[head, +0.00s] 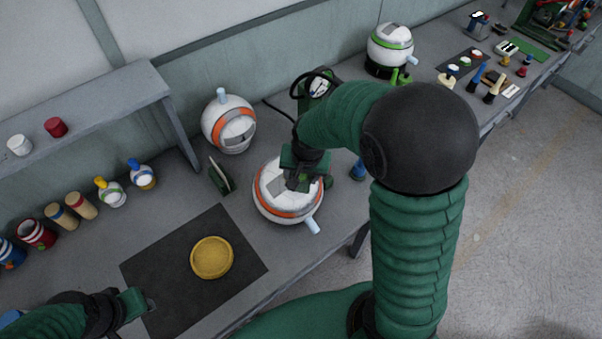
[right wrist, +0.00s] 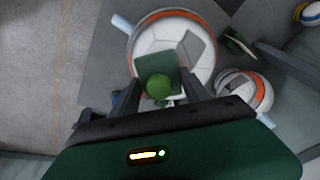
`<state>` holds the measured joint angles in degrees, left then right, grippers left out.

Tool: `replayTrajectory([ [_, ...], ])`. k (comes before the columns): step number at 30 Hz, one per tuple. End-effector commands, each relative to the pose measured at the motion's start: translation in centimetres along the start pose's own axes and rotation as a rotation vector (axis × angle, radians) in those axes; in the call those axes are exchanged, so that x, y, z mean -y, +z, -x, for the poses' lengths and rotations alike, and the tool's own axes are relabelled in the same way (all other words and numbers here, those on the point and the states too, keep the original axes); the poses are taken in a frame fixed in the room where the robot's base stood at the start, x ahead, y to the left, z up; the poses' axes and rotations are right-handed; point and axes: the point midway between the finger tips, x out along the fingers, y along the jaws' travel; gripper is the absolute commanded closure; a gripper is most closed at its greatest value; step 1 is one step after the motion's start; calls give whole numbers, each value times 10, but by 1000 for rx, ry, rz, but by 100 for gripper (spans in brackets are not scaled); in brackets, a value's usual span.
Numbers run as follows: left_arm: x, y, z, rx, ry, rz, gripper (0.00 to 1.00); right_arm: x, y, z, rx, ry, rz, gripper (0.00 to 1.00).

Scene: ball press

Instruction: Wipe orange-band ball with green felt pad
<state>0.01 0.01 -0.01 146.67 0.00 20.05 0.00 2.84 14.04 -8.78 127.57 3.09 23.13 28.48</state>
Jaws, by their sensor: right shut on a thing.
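A white ball with an orange band (head: 268,205) sits on the bench, with a pale blue peg sticking out toward the front right. My right gripper (head: 303,180) is over its top, shut on the green felt pad. In the right wrist view the green pad (right wrist: 146,70) is square with a round green knob between my fingers, lying over the ball (right wrist: 150,45). Whether pad and ball touch is hard to tell. A second orange-band ball (head: 222,107) stands behind it. My left gripper (head: 136,303) is at the lower left over the mat's edge; its opening is unclear.
A yellow disc (head: 212,258) lies on a dark mat (head: 160,265). A dark green-edged piece (head: 220,175) stands left of the ball. Several jars and bottles (head: 112,192) line the left. A green-band ball (head: 390,46) stands farther back. The bench's front edge is close.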

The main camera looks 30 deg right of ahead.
Motion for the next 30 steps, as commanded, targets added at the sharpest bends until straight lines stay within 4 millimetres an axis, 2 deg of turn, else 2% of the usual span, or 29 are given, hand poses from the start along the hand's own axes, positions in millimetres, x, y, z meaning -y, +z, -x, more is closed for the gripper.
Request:
replayTrajectory([
  [30,0,2,-9,0,0,0,64,1,-1,-15,1,1,-1,79],
])
